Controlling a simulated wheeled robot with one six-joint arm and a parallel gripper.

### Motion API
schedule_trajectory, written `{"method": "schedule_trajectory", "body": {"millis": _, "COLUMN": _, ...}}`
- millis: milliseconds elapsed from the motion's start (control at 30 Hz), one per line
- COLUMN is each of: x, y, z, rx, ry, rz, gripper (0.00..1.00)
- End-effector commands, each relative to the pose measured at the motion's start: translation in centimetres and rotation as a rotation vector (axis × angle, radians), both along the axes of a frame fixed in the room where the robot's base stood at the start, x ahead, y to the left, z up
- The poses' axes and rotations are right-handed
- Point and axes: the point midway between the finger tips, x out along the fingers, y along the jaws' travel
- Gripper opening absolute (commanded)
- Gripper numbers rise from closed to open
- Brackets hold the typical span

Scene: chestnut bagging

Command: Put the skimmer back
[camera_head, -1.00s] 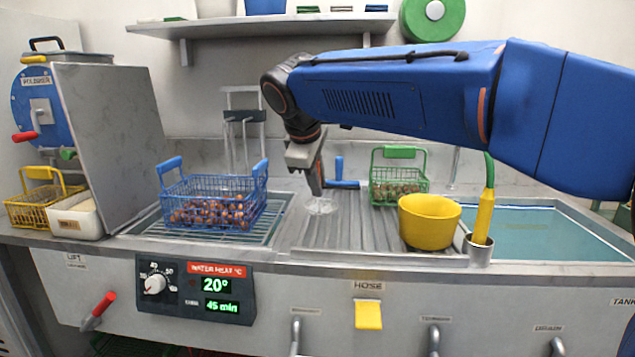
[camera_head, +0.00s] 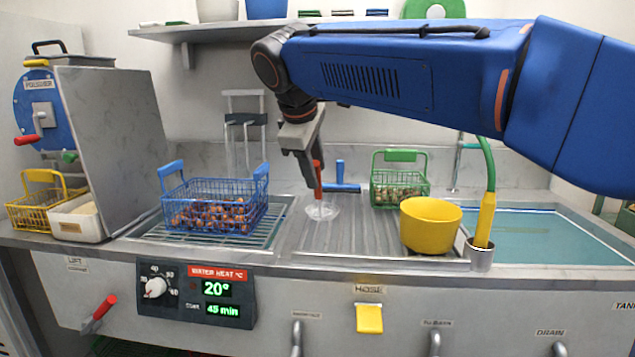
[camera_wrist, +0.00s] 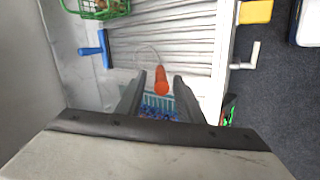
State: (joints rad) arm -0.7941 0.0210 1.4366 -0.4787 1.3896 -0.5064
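The skimmer stands on the ribbed drainboard, its clear round head (camera_head: 322,211) down and its orange-red handle (camera_head: 318,178) upright. In the wrist view the handle (camera_wrist: 162,82) shows end-on between my two fingertips, with a gap on either side. My gripper (camera_head: 311,184) points down beside the handle and partly overlaps it in the head view. In the wrist view my gripper (camera_wrist: 160,78) is open, with nothing held. Whether a finger touches the handle cannot be told.
A blue wire basket of chestnuts (camera_head: 214,203) is left, a green basket (camera_head: 400,190) behind right.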

Motion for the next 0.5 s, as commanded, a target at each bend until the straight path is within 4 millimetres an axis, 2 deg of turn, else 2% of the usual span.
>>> {"method": "schedule_trajectory", "body": {"millis": 200, "x": -2.1, "y": 0.6, "z": 3.4, "rx": 0.000, "ry": 0.000, "rz": 0.001, "gripper": 0.34}}
{"method": "schedule_trajectory", "body": {"millis": 500, "x": -3.3, "y": 0.8, "z": 5.4, "rx": -0.001, "ry": 0.000, "rz": -0.001, "gripper": 0.34}}
